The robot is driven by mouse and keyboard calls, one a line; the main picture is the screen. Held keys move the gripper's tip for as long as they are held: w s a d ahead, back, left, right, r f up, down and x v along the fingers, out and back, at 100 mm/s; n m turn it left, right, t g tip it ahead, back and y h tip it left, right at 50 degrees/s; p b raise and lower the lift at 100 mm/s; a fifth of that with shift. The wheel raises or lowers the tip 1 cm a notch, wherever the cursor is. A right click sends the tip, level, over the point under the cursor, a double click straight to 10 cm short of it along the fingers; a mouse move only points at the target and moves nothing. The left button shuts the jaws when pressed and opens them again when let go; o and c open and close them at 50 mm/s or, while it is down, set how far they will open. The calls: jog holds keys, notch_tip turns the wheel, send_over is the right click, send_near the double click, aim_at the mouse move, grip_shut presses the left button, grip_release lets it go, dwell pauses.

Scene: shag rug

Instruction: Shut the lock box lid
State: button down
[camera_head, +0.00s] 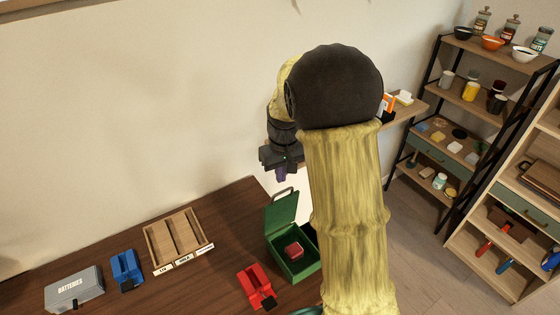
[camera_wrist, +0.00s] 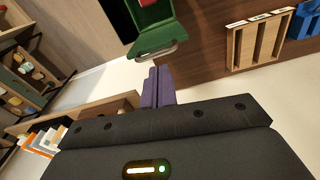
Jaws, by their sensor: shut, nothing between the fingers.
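The lock box (camera_head: 296,265) is green and stands on the brown table with its lid (camera_head: 282,211) raised upright at the back. A grey handle loop tops the lid. A small red item (camera_head: 293,250) lies inside the box. My gripper (camera_head: 281,174) is above and behind the lid, apart from it, with its purple fingers shut and empty. In the wrist view, the fingers (camera_wrist: 157,86) are together just below the lid's handle (camera_wrist: 155,52), and the green lid (camera_wrist: 150,12) shows at the top. My arm hides part of the box's right side in the head view.
A wooden divided tray (camera_head: 178,241), a blue holder (camera_head: 126,270), a grey batteries case (camera_head: 75,289) and a red holder (camera_head: 256,286) sit on the table (camera_head: 215,275). Shelves (camera_head: 470,115) stand at the right. A wall rises behind the table.

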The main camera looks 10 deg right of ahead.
jog(key=w+r+n+p, duration=0.1)
jog(key=w+r+p, duration=0.4)
jog(key=w, duration=0.1)
jog(key=shift+a+r+g, duration=0.3)
jog(key=shift+a+g, duration=0.1)
jog(key=shift+w, duration=0.1)
jog(key=s+d+f+p, duration=0.1)
jog(key=s+f+p, duration=0.2)
jog(key=f, duration=0.8)
jog(key=shift+s+p, duration=0.25)
jog(key=shift+p, duration=0.8)
jog(key=shift+w+d+f, duration=0.1)
jog(key=shift+f, duration=0.05)
